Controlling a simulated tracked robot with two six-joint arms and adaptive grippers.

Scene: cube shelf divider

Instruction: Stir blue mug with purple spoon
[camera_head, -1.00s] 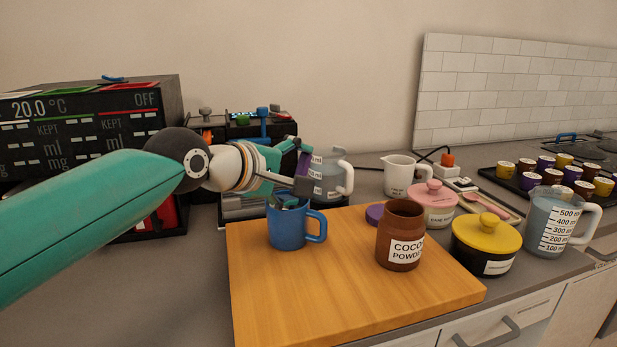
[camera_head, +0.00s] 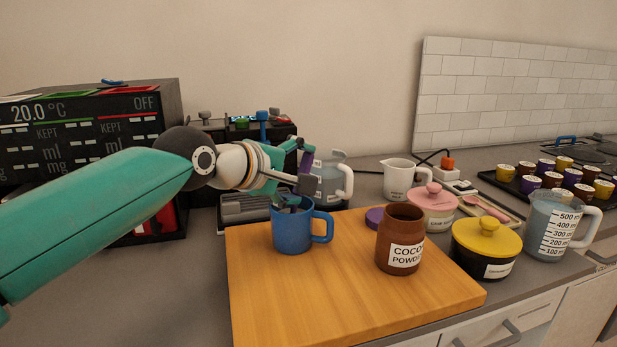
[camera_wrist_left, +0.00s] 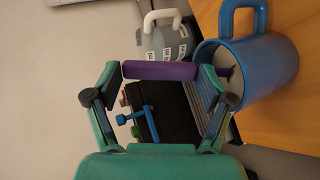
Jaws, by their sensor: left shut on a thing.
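The blue mug (camera_head: 292,232) stands upright on the wooden board, its handle to the right. My left gripper (camera_head: 300,172) is above the mug's rim, shut on the purple spoon (camera_head: 305,162). In the left wrist view the purple spoon (camera_wrist_left: 160,71) lies across between the fingertips of my left gripper (camera_wrist_left: 158,78), and the blue mug (camera_wrist_left: 262,68) is right beside it at the right. My right gripper is not in view.
A brown cocoa jar (camera_head: 400,240) stands open on the wooden board (camera_head: 330,310), right of the mug. A measuring jug (camera_head: 332,180) is behind the board. A pink-lidded pot (camera_head: 432,207) and yellow-lidded pot (camera_head: 486,247) stand at the right. The board's front is clear.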

